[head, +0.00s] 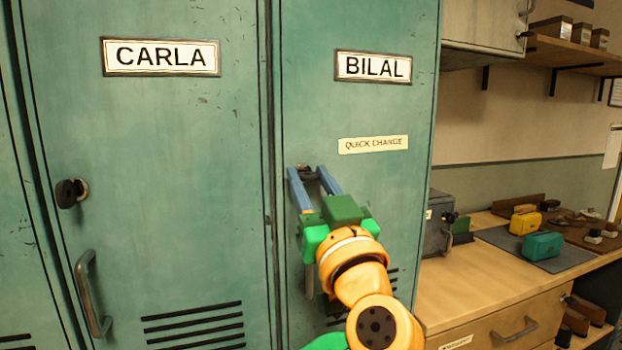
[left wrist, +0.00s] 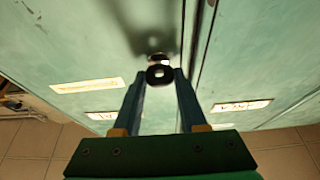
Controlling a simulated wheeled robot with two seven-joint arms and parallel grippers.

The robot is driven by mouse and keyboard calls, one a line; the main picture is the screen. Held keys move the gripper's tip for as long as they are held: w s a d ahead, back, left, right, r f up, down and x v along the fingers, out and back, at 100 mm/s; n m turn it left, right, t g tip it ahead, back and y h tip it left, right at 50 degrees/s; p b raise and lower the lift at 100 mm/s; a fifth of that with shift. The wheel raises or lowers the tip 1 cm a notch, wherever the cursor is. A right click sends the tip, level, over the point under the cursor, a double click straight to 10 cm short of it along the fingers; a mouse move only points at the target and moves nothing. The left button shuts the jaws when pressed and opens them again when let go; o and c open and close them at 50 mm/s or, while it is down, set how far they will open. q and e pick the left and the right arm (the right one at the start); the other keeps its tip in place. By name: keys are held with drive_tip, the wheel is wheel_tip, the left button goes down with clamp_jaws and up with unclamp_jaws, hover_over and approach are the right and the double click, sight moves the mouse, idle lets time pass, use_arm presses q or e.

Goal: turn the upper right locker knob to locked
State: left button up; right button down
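The knob (head: 306,171) is small and dark, on the green locker door labelled BILAL (head: 373,67), the rightmost door in the head view. My left gripper (head: 307,170) reaches up to this door, its two blue fingers apart on either side of the knob. In the left wrist view the black round knob (left wrist: 159,75) sits between the fingertips (left wrist: 160,76), with a narrow gap seeming to show on each side. The fingers partly hide the knob in the head view, and its turn position cannot be told. My right gripper is not in view.
The CARLA locker (head: 160,57) on the left has its own dark knob (head: 69,193) and a handle (head: 92,293). A QUICK CHANGE strip (head: 373,144) is above my gripper. To the right, a wooden bench (head: 480,285) holds a grey box (head: 437,225) and yellow and teal items.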

use_arm(q)
clamp_jaws()
